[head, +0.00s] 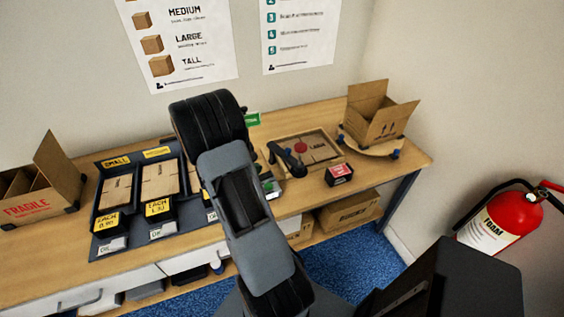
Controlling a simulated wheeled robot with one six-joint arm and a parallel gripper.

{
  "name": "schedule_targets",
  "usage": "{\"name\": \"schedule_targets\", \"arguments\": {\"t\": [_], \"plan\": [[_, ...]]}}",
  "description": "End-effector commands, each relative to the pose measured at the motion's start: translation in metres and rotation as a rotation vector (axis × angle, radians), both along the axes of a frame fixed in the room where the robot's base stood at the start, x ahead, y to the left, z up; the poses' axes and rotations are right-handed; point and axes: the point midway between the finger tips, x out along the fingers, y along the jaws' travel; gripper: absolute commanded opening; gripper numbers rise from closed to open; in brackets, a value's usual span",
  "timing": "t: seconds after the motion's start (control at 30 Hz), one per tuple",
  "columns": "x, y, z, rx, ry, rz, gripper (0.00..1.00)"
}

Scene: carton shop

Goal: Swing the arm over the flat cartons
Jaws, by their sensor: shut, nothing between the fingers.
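Flat cartons lie in a dark sorting tray (100,160) on the wooden bench at the left. One stack is in the slot marked small (115,192) and one in the slot marked medium (160,182). A further stack (194,178) shows only in part beside my arm. Yellow price tags and small light labels stand at the front of the slots. My arm rises from the bottom middle and its links cover the right part of the tray. My gripper does not show.
An open carton marked fragile (38,185) stands at the left. A wooden fixture (318,150), a small black-and-red box (338,175) and an open carton (375,115) are at the right. A red extinguisher (505,222) hangs on the right wall.

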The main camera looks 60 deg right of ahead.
Motion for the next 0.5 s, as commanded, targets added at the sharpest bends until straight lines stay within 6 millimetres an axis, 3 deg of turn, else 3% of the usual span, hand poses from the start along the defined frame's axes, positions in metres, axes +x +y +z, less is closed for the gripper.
{"name": "schedule_targets", "arguments": {"t": [0.23,0.5], "plan": [[-0.005,-0.015,-0.009,0.001,0.002,-0.003,0.00],[-0.018,-0.057,-0.034,0.003,0.001,-0.006,0.00]]}}
